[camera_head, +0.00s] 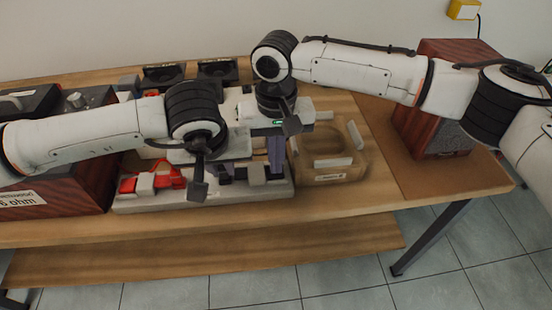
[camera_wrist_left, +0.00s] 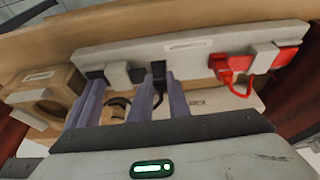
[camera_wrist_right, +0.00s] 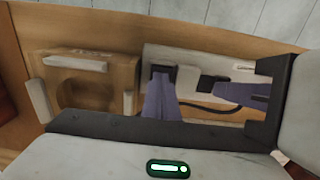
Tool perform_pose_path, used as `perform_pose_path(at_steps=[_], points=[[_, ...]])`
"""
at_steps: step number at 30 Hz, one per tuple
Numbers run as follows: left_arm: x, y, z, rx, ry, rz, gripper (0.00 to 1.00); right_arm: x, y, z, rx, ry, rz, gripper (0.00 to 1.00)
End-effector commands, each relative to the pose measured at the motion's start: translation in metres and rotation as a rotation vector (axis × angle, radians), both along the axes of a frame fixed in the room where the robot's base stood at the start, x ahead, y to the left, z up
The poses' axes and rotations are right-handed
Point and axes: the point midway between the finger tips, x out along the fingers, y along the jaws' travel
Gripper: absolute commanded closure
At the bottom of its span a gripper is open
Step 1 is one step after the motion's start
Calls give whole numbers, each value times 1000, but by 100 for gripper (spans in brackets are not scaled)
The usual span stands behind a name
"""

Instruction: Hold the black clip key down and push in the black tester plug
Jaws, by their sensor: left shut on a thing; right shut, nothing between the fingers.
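The black clip key (camera_wrist_left: 95,77) is on one end of a white terminal block (camera_wrist_left: 118,76) on a pale grey board (camera_wrist_left: 190,46). My right gripper (camera_wrist_right: 161,72) is shut and empty, its purple fingertips at the key; they hide part of it, and how far it is down cannot be told. My left gripper (camera_wrist_left: 163,78) is shut on the black tester plug (camera_wrist_left: 158,70), which has a black cable. The plug is level with the block's other end and close to it in the right wrist view (camera_wrist_right: 214,84). Whether its tip is inside is unclear.
A red clip and plug (camera_head: 150,181) with a red cable sit further left on the board. An open wooden frame (camera_head: 328,178) stands right of it. Speaker boxes stand at the left (camera_head: 60,190) and right (camera_head: 428,135). Bare bench (camera_head: 350,205) lies in front.

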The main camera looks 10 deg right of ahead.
Motion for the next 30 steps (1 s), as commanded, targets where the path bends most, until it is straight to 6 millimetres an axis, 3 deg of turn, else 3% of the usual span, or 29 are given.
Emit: perform_pose_path(at_steps=[1,6,7,11,26,30], points=[[-2,1,-6,5,9,0,100,-5,-1,-8,-6,15,3,100],[-3,1,-6,5,11,0,100,-5,-1,-8,-6,16,3,100],[-3,1,-6,6,11,0,83,-5,-1,-8,-6,16,3,100],[-3,1,-7,6,11,-1,63,-5,-1,-8,-6,16,3,100],[-4,-4,-3,-6,8,-10,63,-5,1,-7,-4,16,5,100],[-8,-6,8,-10,5,-13,63,-5,1,-7,-3,15,5,100]])
